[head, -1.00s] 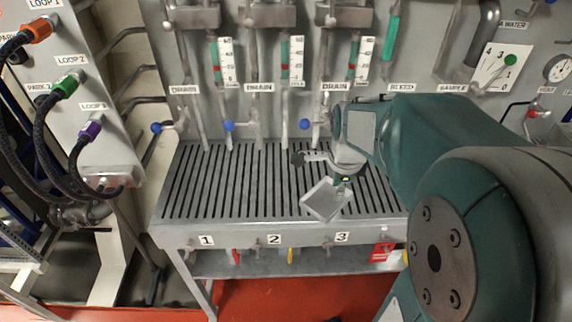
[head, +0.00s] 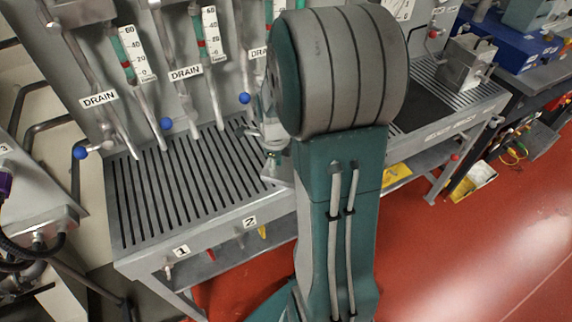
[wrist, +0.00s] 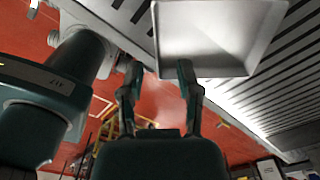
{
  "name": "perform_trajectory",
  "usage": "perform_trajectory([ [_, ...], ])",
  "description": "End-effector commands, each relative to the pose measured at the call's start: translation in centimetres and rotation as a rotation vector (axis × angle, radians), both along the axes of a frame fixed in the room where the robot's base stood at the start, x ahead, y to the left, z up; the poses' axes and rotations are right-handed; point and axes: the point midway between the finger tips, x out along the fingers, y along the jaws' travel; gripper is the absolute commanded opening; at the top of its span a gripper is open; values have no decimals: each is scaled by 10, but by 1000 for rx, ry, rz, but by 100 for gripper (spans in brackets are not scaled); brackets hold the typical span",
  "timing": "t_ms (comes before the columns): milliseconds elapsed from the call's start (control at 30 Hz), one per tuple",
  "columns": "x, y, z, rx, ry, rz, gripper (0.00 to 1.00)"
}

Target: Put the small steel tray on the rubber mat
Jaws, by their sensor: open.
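The small steel tray (wrist: 208,35) is a shallow, pale square pan at the top of the wrist view, above the slatted bench top. A corner of the tray (head: 278,173) shows in the head view, beside my arm, which hides the rest. My gripper (wrist: 158,70) is open, and its right fingertip is at the tray's lower edge; I cannot tell whether it touches. A dark, flat patch that looks like the rubber mat (head: 422,108) lies on the bench's right part, partly hidden by my arm.
The slatted steel bench (head: 185,190) has drain pipes with blue knobs (head: 165,123) along its back. A steel box (head: 464,66) stands at its right end, behind the dark patch. Red floor (head: 470,235) is clear in front. Hoses and a panel crowd the far left.

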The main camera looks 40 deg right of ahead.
Motion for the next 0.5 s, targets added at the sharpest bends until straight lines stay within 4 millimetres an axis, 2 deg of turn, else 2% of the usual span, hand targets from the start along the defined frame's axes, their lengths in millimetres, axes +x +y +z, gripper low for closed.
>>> perform_trajectory([
  [133,-1,1,-11,-2,1,1,44],
  [400,-4,-8,-51,2,0,2,44],
  [500,-4,-9,-56,3,-1,1,44],
])
